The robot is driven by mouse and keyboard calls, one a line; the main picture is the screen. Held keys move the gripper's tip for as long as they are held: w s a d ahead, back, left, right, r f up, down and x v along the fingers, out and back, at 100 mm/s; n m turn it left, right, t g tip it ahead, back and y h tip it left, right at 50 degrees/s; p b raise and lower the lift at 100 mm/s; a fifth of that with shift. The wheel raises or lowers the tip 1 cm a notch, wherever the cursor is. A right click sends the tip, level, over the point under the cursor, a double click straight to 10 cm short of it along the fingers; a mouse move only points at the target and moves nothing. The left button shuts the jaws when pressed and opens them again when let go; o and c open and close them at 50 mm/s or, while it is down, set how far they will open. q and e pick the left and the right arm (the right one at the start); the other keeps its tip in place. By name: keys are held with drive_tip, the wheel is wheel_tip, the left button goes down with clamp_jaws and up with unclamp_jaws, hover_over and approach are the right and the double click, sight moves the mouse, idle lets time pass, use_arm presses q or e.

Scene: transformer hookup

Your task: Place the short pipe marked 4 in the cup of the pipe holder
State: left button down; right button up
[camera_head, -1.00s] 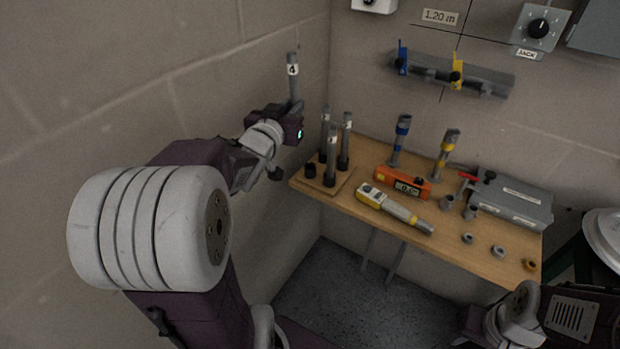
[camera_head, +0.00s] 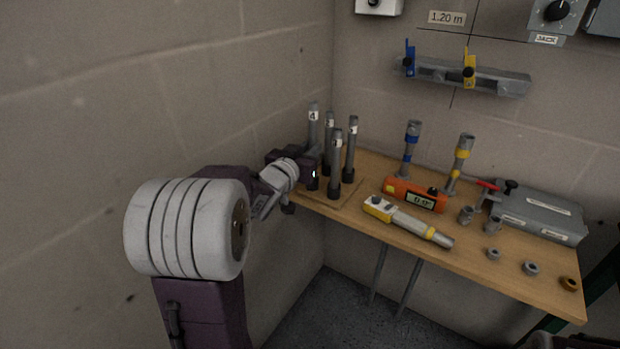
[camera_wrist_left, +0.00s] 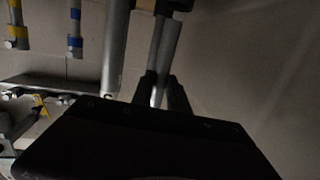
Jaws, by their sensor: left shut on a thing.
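The short pipe marked 4 (camera_head: 313,116) stands upright at the front left of the pipe holder (camera_head: 345,193), a wooden board. My left gripper (camera_head: 311,168) is shut on its lower part. A dark cup shows just below the gripper at that corner; I cannot tell whether the pipe's bottom end is inside it or just above. In the left wrist view, a grey pipe (camera_wrist_left: 167,48) runs between my two dark fingers. My right gripper is out of view.
Several other marked pipes (camera_head: 351,142) stand in the holder close to the right. An orange level (camera_head: 415,195), a yellow-grey tool (camera_head: 408,220) and a grey box (camera_head: 540,212) lie on the wooden table. The wall is close on the left.

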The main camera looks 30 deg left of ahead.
use_arm(q)
wheel_tip(320, 180, down, 5)
drive_tip(key=shift+s+r+b, duration=0.1)
drive_tip(key=shift+r+b, duration=0.05)
drive_tip(key=shift+b, duration=1)
drive_tip(key=shift+f, duration=0.35)
drive_tip(key=shift+r, duration=0.2)
drive_tip(key=shift+f, duration=0.1)
drive_tip(key=c, duration=1.3)
unclamp_jaws()
